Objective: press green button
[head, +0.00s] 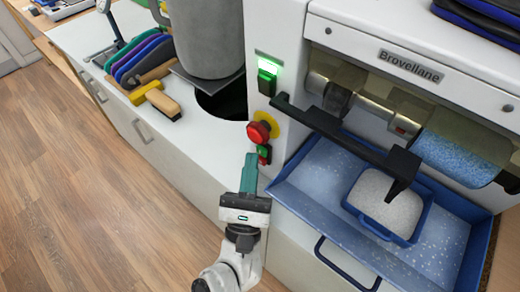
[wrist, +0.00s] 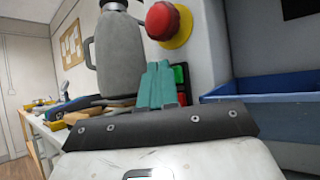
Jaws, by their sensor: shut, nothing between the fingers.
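The green button (head: 263,150) sits above a red button (head: 264,161) on the machine's white front, just below a red mushroom-shaped stop knob (head: 259,131) on a yellow base. My gripper (head: 251,157) is shut and empty, its teal fingers pointing at the panel just left of the green button. In the wrist view, the shut fingertips (wrist: 159,66) stand in front of the panel and partly hide the green button (wrist: 181,74). The red button (wrist: 183,97) shows below it, and the stop knob (wrist: 163,21) is above the fingertips. I cannot tell whether the fingertips touch anything.
A blue tray (head: 448,266) with a tub of white granules (head: 388,203) juts out to the right. A black handle bar (head: 340,133) crosses above it. A green lamp (head: 268,65) glows higher up.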

